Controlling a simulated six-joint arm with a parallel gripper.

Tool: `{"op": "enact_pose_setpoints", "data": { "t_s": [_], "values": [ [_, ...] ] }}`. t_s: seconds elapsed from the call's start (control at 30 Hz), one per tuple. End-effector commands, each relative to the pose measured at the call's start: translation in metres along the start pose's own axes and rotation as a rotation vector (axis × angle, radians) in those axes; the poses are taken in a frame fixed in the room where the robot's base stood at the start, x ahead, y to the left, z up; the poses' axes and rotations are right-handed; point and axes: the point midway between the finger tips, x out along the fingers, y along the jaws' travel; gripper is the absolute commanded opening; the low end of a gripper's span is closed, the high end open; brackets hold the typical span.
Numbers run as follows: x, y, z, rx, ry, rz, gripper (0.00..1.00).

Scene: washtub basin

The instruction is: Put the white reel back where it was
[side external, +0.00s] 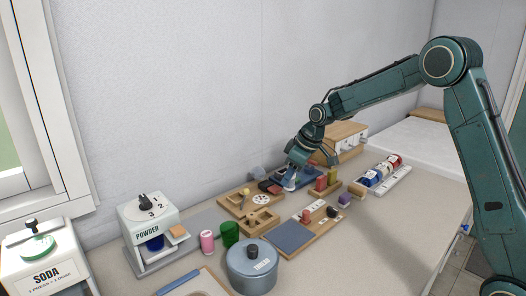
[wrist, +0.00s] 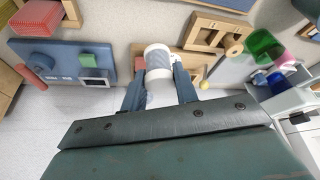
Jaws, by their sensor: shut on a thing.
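The white reel (wrist: 158,58) is held between the two fingers of my gripper (wrist: 158,76) in the wrist view. It has white rims and a grey-blue wound middle. Behind it is a wooden board (wrist: 201,62) with a small red block (wrist: 140,63) beside the reel. I cannot tell whether the reel touches the board. In the side view my gripper (side external: 292,180) is low over the back of the counter, with the reel (side external: 289,187) showing as a small white patch at its tips.
A blue board with blocks (wrist: 62,72) lies left in the wrist view; a wooden frame with openings (wrist: 214,34) and a green cup (wrist: 262,44) are right. In the side view a lidded blue pot (side external: 252,271) and powder dispenser (side external: 147,224) stand nearer. Bare counter lies at the right front.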

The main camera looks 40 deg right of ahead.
Motion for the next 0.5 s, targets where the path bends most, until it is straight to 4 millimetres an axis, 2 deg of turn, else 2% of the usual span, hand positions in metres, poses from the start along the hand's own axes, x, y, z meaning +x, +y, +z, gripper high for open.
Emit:
{"op": "enact_pose_setpoints", "data": {
  "t_s": [0.1,0.2,0.5],
  "values": [
    [0.017,0.0,0.008,0.0,-0.003,-0.001,0.04],
    [0.025,0.0,0.011,0.0,-0.002,0.0,0.04],
    [0.031,0.0,0.013,0.0,0.0,0.0,0.04]
  ]
}}
